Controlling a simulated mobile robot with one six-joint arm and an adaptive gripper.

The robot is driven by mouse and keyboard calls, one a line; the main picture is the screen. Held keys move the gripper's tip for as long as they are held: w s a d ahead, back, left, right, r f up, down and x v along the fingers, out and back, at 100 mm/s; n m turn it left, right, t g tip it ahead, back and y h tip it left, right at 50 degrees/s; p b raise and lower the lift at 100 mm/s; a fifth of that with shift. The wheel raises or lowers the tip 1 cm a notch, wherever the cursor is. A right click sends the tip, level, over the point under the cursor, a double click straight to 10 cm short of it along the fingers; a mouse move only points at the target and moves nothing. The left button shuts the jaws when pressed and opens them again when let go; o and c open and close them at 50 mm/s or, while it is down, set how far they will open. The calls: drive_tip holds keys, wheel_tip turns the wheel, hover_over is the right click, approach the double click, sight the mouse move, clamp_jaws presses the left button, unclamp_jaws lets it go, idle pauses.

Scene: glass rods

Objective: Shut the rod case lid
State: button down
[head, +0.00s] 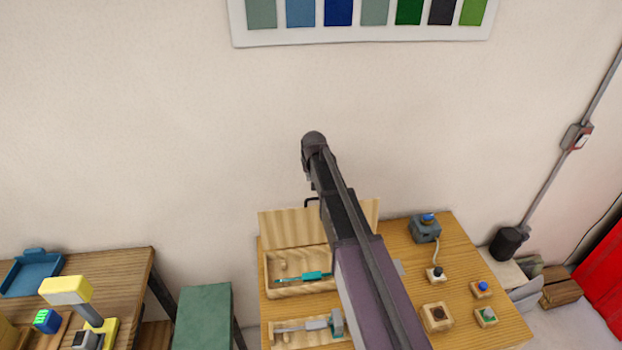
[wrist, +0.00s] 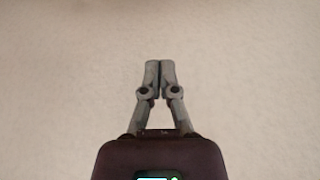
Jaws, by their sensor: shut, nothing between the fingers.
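The wooden rod case (head: 272,288) stands on the right-hand table with its lid (head: 283,227) raised upright at the back. A teal rod-like tool (head: 305,277) lies inside the case. My arm crosses in front of the case's right part and hides it. My gripper (wrist: 153,72) is shut and empty in the wrist view, with only plain wall or a plain surface beyond it. In the head view the fingers are not clearly visible, and the arm's end lies above the lid in the picture.
A second wooden tray (head: 285,339) with a grey tool lies in front of the case. Several small button boxes, one with a blue button (head: 482,288), sit at the table's right. A green stool (head: 203,318) stands left. The wall is close behind.

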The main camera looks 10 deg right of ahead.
drive_tip(key=shift+b+x, duration=2.75)
drive_tip(key=shift+x, duration=0.5)
drive_tip(key=shift+s+r, duration=0.2)
drive_tip(key=shift+s, duration=1.85)
drive_tip(key=shift+s+d, duration=0.1)
drive_tip(key=shift+d, duration=0.05)
